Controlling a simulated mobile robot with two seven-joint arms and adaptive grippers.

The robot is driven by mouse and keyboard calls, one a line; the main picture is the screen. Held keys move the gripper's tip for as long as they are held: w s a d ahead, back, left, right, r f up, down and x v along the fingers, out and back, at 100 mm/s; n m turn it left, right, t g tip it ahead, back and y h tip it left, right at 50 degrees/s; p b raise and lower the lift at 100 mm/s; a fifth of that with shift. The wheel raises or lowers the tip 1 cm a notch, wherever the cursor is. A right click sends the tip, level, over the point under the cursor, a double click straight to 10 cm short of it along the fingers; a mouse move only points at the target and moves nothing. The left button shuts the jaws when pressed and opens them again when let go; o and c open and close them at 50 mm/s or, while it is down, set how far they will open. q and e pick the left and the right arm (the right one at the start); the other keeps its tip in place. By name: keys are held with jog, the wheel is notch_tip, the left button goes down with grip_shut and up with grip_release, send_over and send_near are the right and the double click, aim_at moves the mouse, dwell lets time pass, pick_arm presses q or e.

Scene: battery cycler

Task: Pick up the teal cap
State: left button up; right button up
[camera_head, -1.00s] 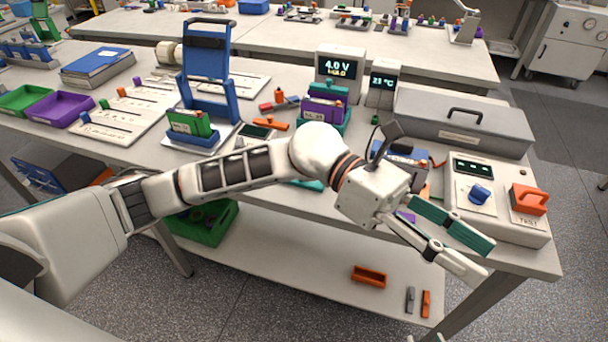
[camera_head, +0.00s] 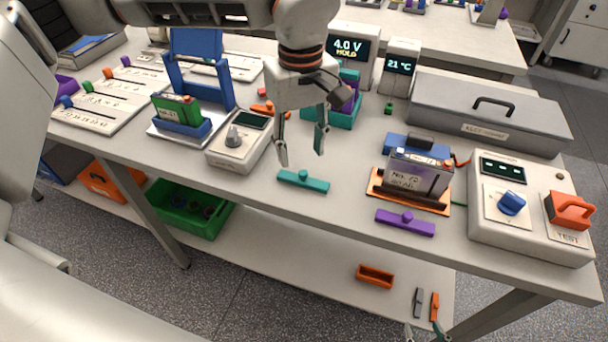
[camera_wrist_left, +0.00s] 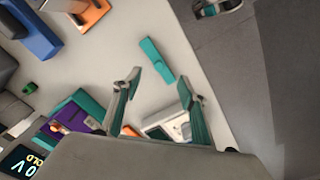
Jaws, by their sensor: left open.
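The teal cap (camera_head: 303,181) is a flat bar with a small knob, lying on the table near its front edge. It also shows in the left wrist view (camera_wrist_left: 156,60), just beyond the gap between the fingertips. My left gripper (camera_head: 301,158) is open and empty above the table. It points down, its fingers slightly behind the teal cap in the head view. The cap appears apart from both fingers. Only the fingertips of my right gripper (camera_head: 427,334) show, at the bottom edge of the head view, far from the cap.
A purple cap (camera_head: 405,222) and a battery on an orange tray (camera_head: 410,198) are to the right. A white device with a grey knob (camera_head: 233,140) is left of the gripper. A teal holder (camera_head: 345,117) stands behind. The table around the teal cap is clear.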

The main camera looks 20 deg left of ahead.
aim_at(303, 172)
pick_arm(q)
jog(key=f, duration=0.7)
jog(key=shift+d+f, duration=0.2)
jog(key=c, duration=1.1)
